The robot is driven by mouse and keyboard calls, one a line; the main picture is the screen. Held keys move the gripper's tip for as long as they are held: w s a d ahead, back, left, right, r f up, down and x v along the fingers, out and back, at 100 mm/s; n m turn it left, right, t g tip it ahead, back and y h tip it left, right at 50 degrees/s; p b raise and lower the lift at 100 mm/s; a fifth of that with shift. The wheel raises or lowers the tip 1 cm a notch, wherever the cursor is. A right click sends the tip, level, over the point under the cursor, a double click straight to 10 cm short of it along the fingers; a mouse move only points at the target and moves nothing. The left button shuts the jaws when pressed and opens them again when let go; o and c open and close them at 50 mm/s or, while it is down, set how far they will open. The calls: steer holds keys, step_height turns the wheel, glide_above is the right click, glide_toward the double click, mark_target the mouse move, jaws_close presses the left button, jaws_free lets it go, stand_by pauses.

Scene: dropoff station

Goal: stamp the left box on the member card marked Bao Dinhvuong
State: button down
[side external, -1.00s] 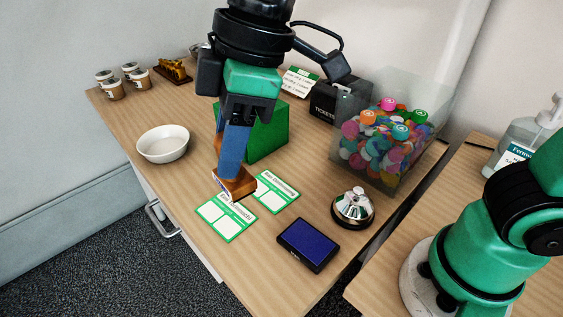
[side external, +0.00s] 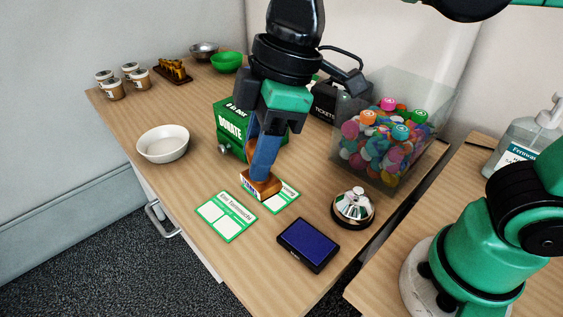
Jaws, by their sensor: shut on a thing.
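My gripper (side external: 262,160), with blue fingers, points down and is shut on a wooden stamp (side external: 258,188). The stamp is over the upper left part of the right-hand member card (side external: 281,201). It hides most of that card's name and its left side; only the name's end, like "uong", shows. I cannot tell whether the stamp touches the card. The other green-edged card (side external: 226,217) lies to the left, its name hard to read, perhaps ending in "Tommaschi"; its boxes look blank. The blue ink pad (side external: 307,244) lies open to the lower right.
A silver call bell (side external: 353,207) stands right of the cards. The clear bin of colourful tokens (side external: 392,146), green donation box (side external: 230,131) and black tickets box (side external: 325,98) stand behind. A white bowl (side external: 163,143) is at left. The table's front edge is close below the cards.

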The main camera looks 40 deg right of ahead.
steer(key=shift+s+d+f, duration=0.5)
steer(key=shift+d+f, duration=0.6)
steer(key=shift+f, duration=1.2)
steer(key=shift+s+d+f, duration=0.45)
steer(key=shift+d+f, duration=0.6)
steer(key=shift+f, duration=1.3)
steer(key=shift+s+d+f, duration=0.5)
steer(key=shift+d+f, duration=0.6)
steer(key=shift+f, duration=1.2)
steer(key=shift+f, duration=0.55)
step_height(320, 180, up, 7)
steer(key=shift+w, duration=0.1)
